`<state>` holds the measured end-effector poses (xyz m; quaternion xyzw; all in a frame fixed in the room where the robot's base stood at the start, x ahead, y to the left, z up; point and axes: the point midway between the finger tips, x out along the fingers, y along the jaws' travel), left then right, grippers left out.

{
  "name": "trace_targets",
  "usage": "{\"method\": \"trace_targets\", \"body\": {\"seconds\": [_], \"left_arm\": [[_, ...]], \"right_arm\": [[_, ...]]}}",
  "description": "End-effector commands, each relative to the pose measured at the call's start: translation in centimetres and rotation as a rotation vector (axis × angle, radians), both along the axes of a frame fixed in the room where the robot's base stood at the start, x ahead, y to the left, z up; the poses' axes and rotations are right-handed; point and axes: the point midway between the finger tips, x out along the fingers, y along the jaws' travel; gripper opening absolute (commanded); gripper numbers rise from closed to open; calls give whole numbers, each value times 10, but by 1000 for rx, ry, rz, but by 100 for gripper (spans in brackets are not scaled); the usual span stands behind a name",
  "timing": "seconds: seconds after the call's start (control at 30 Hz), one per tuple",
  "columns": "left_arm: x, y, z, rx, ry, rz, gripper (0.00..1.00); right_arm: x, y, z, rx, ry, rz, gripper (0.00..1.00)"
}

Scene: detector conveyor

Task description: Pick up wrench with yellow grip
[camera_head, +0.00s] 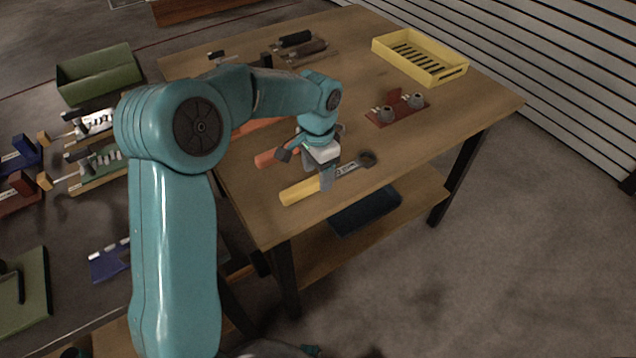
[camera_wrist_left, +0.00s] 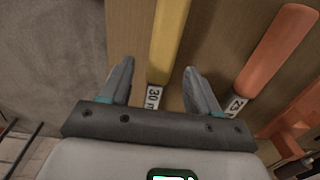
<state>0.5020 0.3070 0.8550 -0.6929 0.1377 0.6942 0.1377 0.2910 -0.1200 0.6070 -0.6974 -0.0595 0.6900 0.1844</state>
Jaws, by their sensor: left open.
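The wrench with the yellow grip (camera_head: 300,190) lies flat on the wooden table near its front edge, its dark metal head pointing right. My left gripper (camera_head: 305,168) is at the wrench, close to where the grip meets the labelled shank. In the left wrist view, the yellow grip (camera_wrist_left: 170,40) runs up and away, and its shank with a "30" label lies between the open fingers of the left gripper (camera_wrist_left: 158,80). The fingers stand apart on both sides of it. My right gripper does not show.
An orange-grip wrench (camera_wrist_left: 275,45) lies close beside the yellow one; its grip also shows in the head view (camera_head: 265,159). A yellow slotted tray (camera_head: 420,58) and a red board with grey parts (camera_head: 398,108) are farther back. The table's front right is clear.

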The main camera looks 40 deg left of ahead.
Motion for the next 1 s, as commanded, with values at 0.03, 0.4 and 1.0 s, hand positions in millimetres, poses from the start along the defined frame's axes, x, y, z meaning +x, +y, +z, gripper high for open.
{"method": "trace_targets", "body": {"seconds": [0.03,0.4,1.0], "left_arm": [[0,0,-6,0,2,0,62],[1,0,-10,0,0,-1,36],[2,0,4,0,-4,1,0]], "right_arm": [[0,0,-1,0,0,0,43],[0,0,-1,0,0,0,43],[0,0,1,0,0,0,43]]}}
